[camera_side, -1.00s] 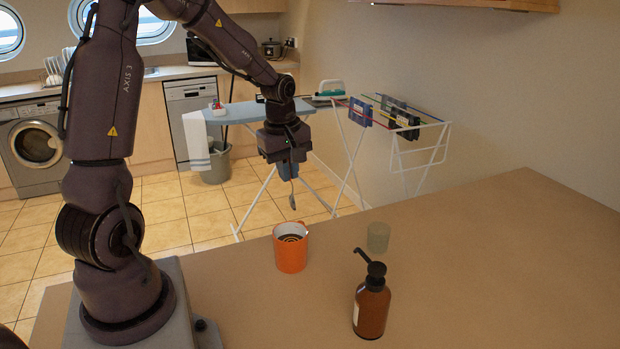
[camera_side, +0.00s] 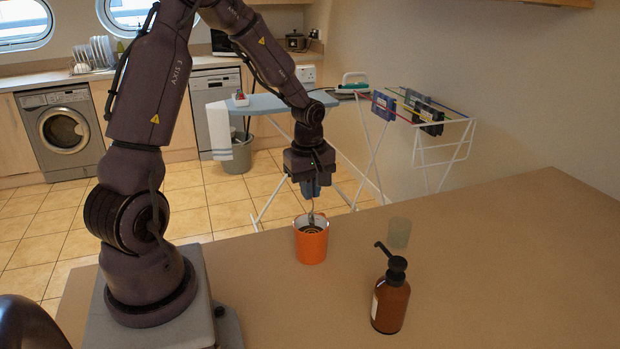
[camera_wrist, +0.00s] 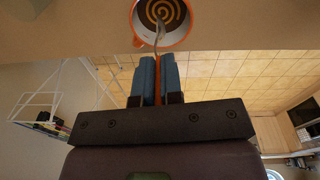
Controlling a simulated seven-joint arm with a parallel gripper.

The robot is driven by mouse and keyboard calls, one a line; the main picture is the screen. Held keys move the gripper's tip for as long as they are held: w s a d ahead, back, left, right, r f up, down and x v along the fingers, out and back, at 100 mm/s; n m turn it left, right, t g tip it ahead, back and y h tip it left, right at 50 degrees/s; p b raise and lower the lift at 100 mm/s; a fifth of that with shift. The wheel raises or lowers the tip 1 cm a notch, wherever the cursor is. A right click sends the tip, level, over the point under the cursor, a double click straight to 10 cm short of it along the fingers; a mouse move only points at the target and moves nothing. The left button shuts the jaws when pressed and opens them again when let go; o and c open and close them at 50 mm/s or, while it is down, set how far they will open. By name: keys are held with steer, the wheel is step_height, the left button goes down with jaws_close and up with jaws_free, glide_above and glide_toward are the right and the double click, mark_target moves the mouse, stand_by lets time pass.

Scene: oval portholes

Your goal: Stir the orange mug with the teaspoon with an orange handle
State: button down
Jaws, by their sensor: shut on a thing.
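The orange mug (camera_side: 312,246) stands upright on the counter, with dark liquid and a pale spiral inside; its open top also shows in the wrist view (camera_wrist: 138,22). My gripper (camera_side: 311,190) is above the mug, pointing down, its blue fingers shut on the orange handle of the teaspoon (camera_wrist: 157,68). In the wrist view the metal end of the spoon reaches over the mug's opening. In the side view the spoon's lower end (camera_side: 311,217) is at the mug's mouth. I cannot tell whether its tip touches the liquid.
A brown pump bottle (camera_side: 390,302) stands on the counter to the right of the mug. A small pale green cup (camera_side: 398,232) stands behind it. The counter (camera_side: 510,270) is clear further right. An ironing board and drying rack stand beyond the counter.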

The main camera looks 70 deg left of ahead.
mark_target(311, 212)
steer(key=shift+f, duration=3.2)
steer(key=shift+w, duration=0.1)
